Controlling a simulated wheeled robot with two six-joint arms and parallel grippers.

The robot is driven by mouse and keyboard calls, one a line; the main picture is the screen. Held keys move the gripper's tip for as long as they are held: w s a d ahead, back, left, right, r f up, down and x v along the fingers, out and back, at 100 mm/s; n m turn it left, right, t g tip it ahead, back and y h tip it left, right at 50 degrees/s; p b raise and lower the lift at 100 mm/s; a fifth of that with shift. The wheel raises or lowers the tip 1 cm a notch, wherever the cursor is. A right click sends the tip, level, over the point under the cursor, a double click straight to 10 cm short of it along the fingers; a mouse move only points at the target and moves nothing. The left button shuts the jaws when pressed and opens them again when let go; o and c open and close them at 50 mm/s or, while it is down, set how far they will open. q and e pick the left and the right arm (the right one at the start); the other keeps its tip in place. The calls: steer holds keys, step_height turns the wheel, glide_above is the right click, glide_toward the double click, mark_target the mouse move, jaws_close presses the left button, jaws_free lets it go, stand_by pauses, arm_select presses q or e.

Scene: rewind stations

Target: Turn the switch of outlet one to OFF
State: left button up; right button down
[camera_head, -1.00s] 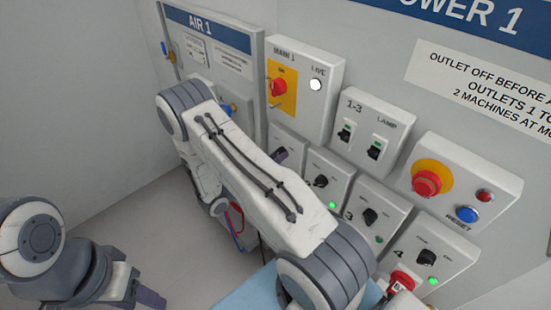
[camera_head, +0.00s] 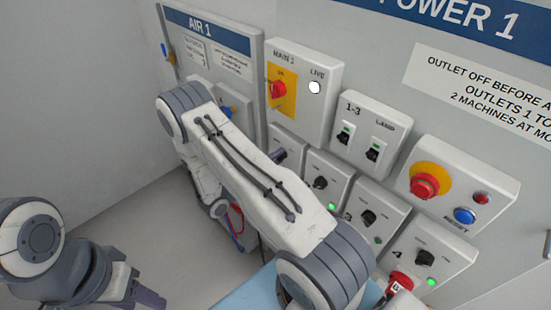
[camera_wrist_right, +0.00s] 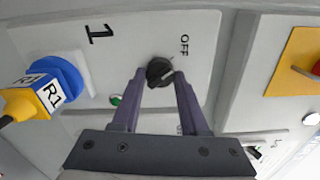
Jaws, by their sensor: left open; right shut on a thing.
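The outlet one box shows in the right wrist view with a large "1" and the word OFF on its face (camera_wrist_right: 130,45). Its black rotary switch (camera_wrist_right: 158,66) sits between the two purple fingers of my right gripper (camera_wrist_right: 160,78), which is shut on it. A light mark shows on the knob's right side; its exact setting is hard to tell. A small green lamp (camera_wrist_right: 115,100) is beside the left finger. In the head view, outlet one (camera_head: 291,138) is partly hidden by my right arm. My left gripper (camera_head: 150,301) is low at the left, open and away from the panel.
A blue plug with a yellow R1 connector (camera_wrist_right: 40,95) sits beside the switch. Floor at left is clear.

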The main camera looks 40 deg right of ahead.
steer(key=shift+w+n, duration=0.1)
steer(key=shift+n, duration=0.8)
steer(key=shift+c, duration=2.1)
jaws_free()
steer(key=shift+a, duration=0.1)
steer(key=a+b, duration=0.4)
steer(key=a, duration=0.6)
steer(key=shift+s+a, duration=0.2)
steer(key=shift+s, duration=0.25)
